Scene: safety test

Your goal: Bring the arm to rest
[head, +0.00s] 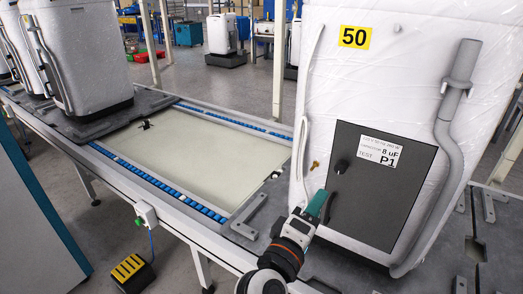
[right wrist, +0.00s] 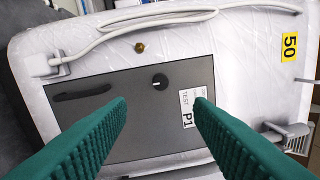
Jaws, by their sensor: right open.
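My right arm comes in from the bottom of the head view. Its right gripper (head: 319,204) has green fingers and is in front of the lower left part of a wrapped white appliance (head: 385,80). In the right wrist view the two green fingers of the gripper (right wrist: 160,101) stand wide apart with nothing between them. Beyond them is the dark grey panel (right wrist: 150,120) with a black knob and a white P1 label (right wrist: 188,108). I cannot tell whether the fingers touch the panel. My left gripper is not in view.
The appliance stands on a conveyor line with blue roller strips (head: 160,182). More wrapped appliances (head: 85,55) stand at the left. A green-buttoned box (head: 147,214) hangs on the conveyor's side, and a yellow-topped pedal (head: 128,269) is on the floor. The pale conveyor section (head: 200,160) is mostly clear.

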